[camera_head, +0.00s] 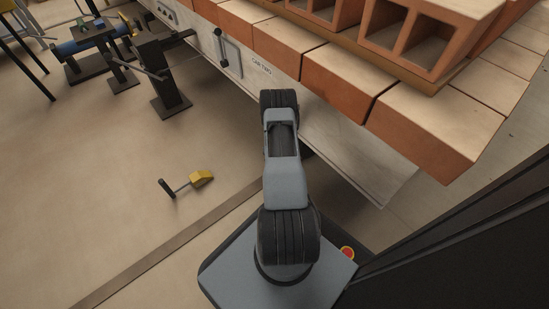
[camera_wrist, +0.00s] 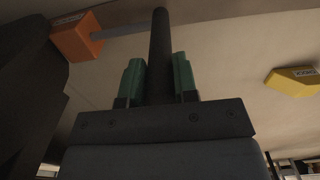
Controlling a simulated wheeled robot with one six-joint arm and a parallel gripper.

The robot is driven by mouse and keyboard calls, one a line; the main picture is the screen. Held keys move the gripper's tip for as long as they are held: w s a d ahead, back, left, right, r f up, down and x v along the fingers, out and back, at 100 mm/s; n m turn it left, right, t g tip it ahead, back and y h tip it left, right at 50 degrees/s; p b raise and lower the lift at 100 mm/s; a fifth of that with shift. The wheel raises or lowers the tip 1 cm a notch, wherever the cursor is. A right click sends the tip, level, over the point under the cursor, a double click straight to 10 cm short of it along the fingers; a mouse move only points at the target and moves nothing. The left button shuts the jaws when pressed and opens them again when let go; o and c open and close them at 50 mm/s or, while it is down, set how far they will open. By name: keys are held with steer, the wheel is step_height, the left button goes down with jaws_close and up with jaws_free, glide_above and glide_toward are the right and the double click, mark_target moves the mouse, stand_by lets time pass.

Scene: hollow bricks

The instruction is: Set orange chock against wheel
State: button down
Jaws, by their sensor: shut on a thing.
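The orange chock (camera_wrist: 78,40) shows at the upper left of the wrist view. A pale stem runs from it toward a dark handle bar (camera_wrist: 159,55). My gripper (camera_wrist: 159,80), with green finger pads, is shut on this bar. A large dark shape (camera_wrist: 28,85) fills the left edge beside the chock; I cannot tell whether it is the wheel or whether they touch. In the head view the chock, the wheel and my gripper are hidden behind my arm and the car (camera_head: 262,68).
A yellow chock (camera_head: 202,178) with a dark handle lies on the open floor; it also shows in the wrist view (camera_wrist: 292,81).

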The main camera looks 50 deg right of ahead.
steer(key=shift+d, duration=0.1)
steer(key=shift+c, duration=1)
jaws_free()
steer(key=shift+r+p, duration=3.7)
steer(key=shift+r, duration=1.75)
